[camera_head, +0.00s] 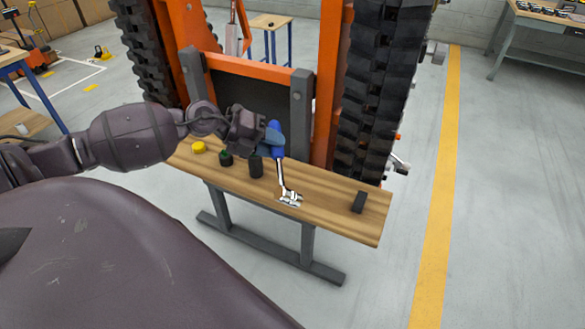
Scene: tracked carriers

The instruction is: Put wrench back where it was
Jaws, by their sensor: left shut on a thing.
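A wrench (281,176) with a blue handle and a bright metal head shows in the head view, over the wooden bench. My left gripper (271,136) is shut on its blue handle, near the upper end. The wrench hangs steeply with its metal head down, close to the bench top. I cannot tell whether the head touches the wood. My right gripper is not in view.
The narrow wooden bench (335,209) bears a yellow round item (198,148), a green-and-black item (226,158), a black cylinder (256,166) and a dark block (359,202). An orange tracked carrier (327,90) stands right behind. Open floor lies to the right.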

